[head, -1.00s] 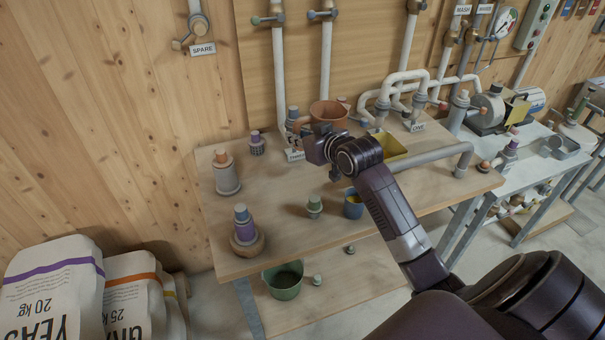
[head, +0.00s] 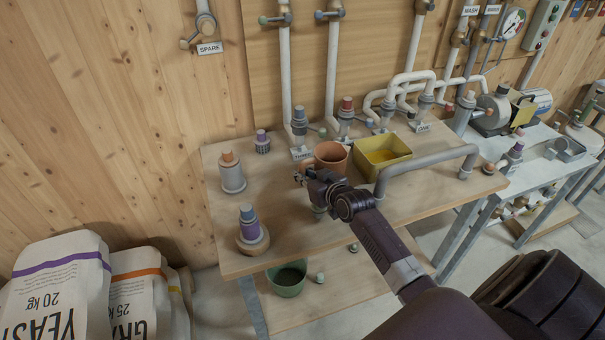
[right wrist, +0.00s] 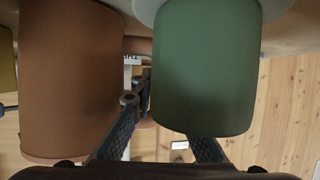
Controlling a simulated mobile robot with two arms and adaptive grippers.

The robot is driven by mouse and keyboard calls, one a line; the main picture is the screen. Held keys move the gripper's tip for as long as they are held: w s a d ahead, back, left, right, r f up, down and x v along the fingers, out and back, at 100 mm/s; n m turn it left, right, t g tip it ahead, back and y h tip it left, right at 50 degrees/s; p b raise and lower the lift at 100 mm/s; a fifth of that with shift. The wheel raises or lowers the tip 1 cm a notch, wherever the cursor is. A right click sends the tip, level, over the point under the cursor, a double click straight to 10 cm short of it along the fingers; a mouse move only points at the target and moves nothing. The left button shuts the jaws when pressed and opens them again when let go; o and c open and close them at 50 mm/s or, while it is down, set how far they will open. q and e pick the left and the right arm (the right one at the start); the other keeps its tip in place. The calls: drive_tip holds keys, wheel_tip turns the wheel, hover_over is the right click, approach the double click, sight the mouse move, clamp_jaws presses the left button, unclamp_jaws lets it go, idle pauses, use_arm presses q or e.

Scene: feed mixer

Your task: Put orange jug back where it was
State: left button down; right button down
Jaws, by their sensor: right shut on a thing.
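The orange jug (head: 331,158) is upright and open at the top, just left of the yellow tray (head: 398,151) on the wooden table. The exact grip is mostly hidden. In the right wrist view, the jug's brown-orange wall (right wrist: 68,85) fills the left, beside my right gripper's dark fingers (right wrist: 165,140). I cannot tell whether the jug's base touches the table. My left gripper is out of view.
A green cylinder (right wrist: 205,70) is close in front of the right wrist camera. A purple-and-grey bottle (head: 249,222) and an orange-capped grey bottle (head: 231,173) stand at the table's left. Capped pipe stubs (head: 299,127) line the back; a grey pipe (head: 425,160) arches at right.

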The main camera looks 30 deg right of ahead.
drive_tip(key=c, duration=1.9)
unclamp_jaws()
drive_tip(key=shift+f, duration=0.1)
drive_tip(key=b+v, duration=0.1)
drive_tip(key=v, duration=1.1)
drive_tip(key=shift+r, duration=0.2)
drive_tip(key=shift+f, duration=0.1)
